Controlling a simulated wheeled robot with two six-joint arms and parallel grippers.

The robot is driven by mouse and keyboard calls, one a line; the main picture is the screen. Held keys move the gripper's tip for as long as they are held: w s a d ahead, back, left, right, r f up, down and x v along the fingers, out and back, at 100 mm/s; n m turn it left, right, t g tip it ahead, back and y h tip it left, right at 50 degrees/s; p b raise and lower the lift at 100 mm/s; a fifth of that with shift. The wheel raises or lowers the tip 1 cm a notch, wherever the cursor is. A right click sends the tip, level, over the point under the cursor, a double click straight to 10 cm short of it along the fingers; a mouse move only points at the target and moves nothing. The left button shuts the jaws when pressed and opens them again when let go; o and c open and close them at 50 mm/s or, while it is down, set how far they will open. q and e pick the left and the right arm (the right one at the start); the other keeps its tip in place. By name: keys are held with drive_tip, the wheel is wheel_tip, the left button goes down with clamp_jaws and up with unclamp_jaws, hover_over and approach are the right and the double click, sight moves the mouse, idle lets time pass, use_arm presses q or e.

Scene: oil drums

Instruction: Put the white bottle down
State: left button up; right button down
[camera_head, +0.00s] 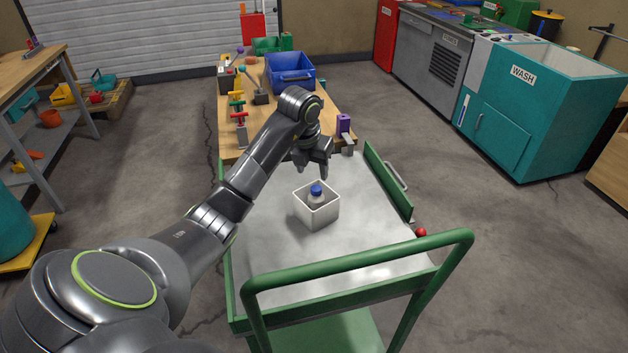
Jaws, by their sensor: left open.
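The white bottle (316,199) with a blue cap stands inside a small white square bin (322,217). Its lower part is hidden by the bin's front wall. The bin sits on the grey top of a green-framed cart (275,258). My left gripper (312,173) is open and empty, pointing down just above and behind the bottle in the picture, apart from its cap. My right gripper is not in view.
A wooden workbench beyond the cart holds a blue crate (290,72), a purple clamp-like object (343,124) and several coloured tools. The cart's green handle (360,262) rises in front. A teal WASH unit (540,110) stands at the right. The cart top around the bin is clear.

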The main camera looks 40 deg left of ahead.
use_arm(q)
drive_tip(key=shift+p+v, duration=1.65)
drive_tip(key=shift+v, duration=1.15)
drive_tip(key=shift+f, duration=0.1)
